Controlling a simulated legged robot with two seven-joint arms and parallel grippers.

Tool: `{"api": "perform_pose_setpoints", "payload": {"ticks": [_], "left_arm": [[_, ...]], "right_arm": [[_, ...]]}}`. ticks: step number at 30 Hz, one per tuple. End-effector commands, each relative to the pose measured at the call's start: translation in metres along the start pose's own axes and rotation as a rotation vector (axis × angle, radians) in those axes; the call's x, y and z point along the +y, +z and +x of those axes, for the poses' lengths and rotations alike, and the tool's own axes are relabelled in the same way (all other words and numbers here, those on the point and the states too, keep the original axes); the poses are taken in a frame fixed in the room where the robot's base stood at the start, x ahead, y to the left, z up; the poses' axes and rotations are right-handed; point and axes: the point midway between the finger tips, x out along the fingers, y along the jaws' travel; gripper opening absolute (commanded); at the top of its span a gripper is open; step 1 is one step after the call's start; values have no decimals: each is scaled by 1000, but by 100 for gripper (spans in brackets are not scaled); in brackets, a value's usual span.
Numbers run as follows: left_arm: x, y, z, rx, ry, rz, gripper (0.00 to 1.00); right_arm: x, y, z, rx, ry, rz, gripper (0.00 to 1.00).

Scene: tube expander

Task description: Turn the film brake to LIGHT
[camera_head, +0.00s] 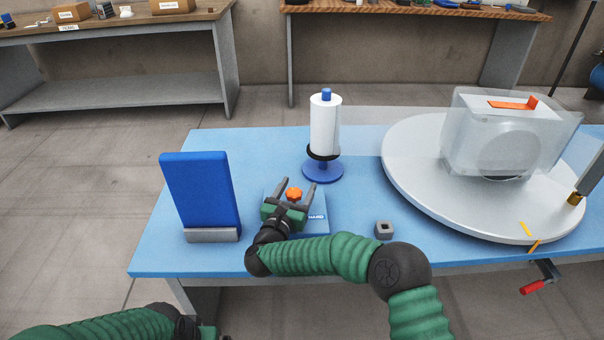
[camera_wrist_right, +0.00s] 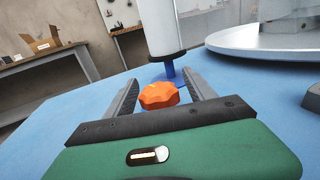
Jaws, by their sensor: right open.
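The film brake's orange lobed knob (camera_head: 294,194) sits on a small blue base (camera_head: 317,226) with a "HARD" label at its right side. No LIGHT mark shows; my gripper covers the base's left and front. My right gripper (camera_head: 296,183) is open, with one finger on each side of the knob. In the right wrist view the knob (camera_wrist_right: 158,96) lies between the spread fingers, with gaps on both sides. The white film roll (camera_head: 325,125) stands upright on a blue stand (camera_head: 323,172) behind the knob. My left gripper (camera_head: 207,332) is barely in view at the bottom edge, fingers hidden.
A blue upright panel (camera_head: 201,190) in a grey foot stands left of the brake. A large grey turntable (camera_head: 420,185) carries a film-wrapped box (camera_head: 510,135). A red-handled crank (camera_head: 533,287) hangs at the table's front edge.

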Motion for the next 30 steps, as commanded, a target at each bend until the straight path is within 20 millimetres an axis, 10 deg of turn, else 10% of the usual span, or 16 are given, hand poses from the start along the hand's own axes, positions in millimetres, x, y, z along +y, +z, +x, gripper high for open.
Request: {"api": "perform_pose_setpoints", "payload": {"ticks": [8,23,30], "left_arm": [[0,0,-1,0,0,0,100],[0,0,-1,0,0,0,100],[0,0,0,0,0,0,100]], "right_arm": [[0,0,-1,0,0,-1,63],[0,-1,0,1,-1,0,1],[0,-1,0,0,18,-1,1]]}}
